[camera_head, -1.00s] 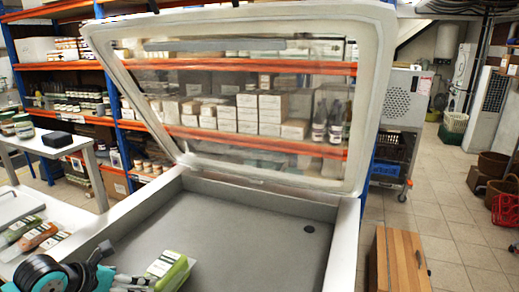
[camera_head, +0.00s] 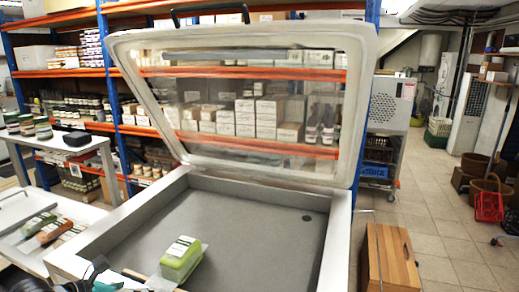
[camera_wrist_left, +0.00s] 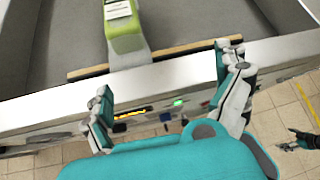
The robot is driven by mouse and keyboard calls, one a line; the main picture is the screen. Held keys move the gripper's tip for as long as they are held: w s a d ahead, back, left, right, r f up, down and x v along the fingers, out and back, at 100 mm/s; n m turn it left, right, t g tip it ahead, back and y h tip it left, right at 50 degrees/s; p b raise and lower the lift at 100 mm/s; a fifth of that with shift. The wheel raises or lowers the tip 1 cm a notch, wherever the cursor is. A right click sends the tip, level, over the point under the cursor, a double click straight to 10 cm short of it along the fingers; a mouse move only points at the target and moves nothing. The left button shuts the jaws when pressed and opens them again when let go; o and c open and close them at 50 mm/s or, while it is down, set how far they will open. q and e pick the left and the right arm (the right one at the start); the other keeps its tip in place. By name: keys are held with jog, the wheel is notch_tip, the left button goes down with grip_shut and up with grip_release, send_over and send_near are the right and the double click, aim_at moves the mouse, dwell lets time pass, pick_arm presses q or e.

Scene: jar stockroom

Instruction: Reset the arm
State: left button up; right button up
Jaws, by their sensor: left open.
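My left gripper (camera_head: 112,283) shows only partly at the bottom left edge of the head view. In the left wrist view its two fingers (camera_wrist_left: 163,68) are spread wide with nothing between them, over the front wall of the grey open chamber (camera_head: 250,217). A green package with a white label (camera_head: 182,258) lies in the chamber by its front edge. It also shows in the wrist view (camera_wrist_left: 126,32), beyond the fingers and apart from them. A dark gripper, apparently my right one (camera_wrist_left: 300,140), shows small at the wrist view's right edge; its jaws are unclear.
The clear chamber lid (camera_head: 240,100) stands raised. A side table at left holds a tray (camera_head: 28,212) with several packages. A wooden box (camera_head: 390,257) stands at right. Stocked shelves (camera_head: 240,72) are behind. The floor at right (camera_head: 440,225) has free room.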

pick_arm(q)
jog(key=s+d+r+n+t+h, duration=0.3)
jog(key=d+r+n+t+h, duration=0.2)
jog(key=d+r+n+t, duration=0.55)
jog(key=s+a+f+n+g+y, duration=0.3)
jog(key=a+f+n+y, duration=0.35)
jog(key=n, duration=0.55)
jog(key=s+a+f+n+g+y, duration=0.3)
jog(key=a+f+n+y, duration=0.35)
jog(key=n, duration=0.55)
jog(key=s+d+f+n+g+h, duration=0.1)
jog(key=s+d+f+g, duration=0.4)
jog(key=s+f, duration=0.3)
jog(key=s+d+f+n+g+h, duration=0.2)
jog(key=s+d+f+g, duration=0.35)
jog(key=s, duration=0.45)
notch_tip(320, 180, down, 27)
jog(key=s+b, duration=0.1)
jog(key=s+a+f+g+b, duration=0.1)
jog(key=s+a+f+g, duration=0.1)
jog(key=s+f, duration=1.5)
jog(key=shift+s+a+f, duration=0.2)
jog(key=shift+a+f, duration=0.3)
jog(key=shift+a, duration=0.15)
pick_arm(e)
jog(key=shift+s+f, duration=0.25)
jog(key=shift+f, duration=0.85)
